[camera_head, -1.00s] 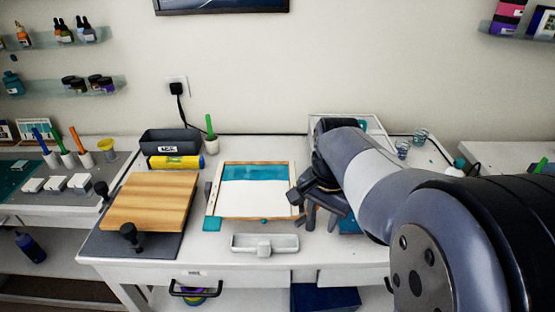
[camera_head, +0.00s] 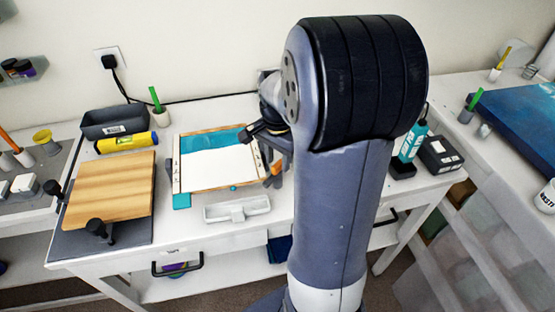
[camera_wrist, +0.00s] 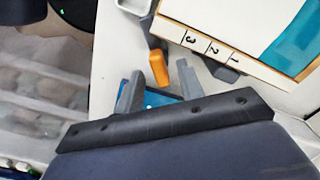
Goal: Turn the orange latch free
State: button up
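The orange latch (camera_wrist: 158,68) shows in the wrist view as a short bar on a grey mount, beside the numbered edge of the wooden frame (camera_wrist: 235,65). In the head view the latch (camera_head: 277,168) is a small orange piece at the right edge of the framed blue-and-white panel (camera_head: 220,165), partly hidden by my gripper. My gripper (camera_wrist: 160,70) is open. In the wrist view one finger shows on each side of the latch, and the latch appears between the tips. I cannot tell whether either finger touches it.
A white tray (camera_head: 237,208) stands in front of the panel. A wooden board (camera_head: 112,185) lies to the left, with black knobs beside it. A teal bottle (camera_head: 412,142) and a black box (camera_head: 440,154) stand at the right. A blue piece (camera_wrist: 160,98) lies below my fingers.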

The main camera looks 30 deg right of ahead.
jog(key=shift+f, duration=0.6)
grip_shut()
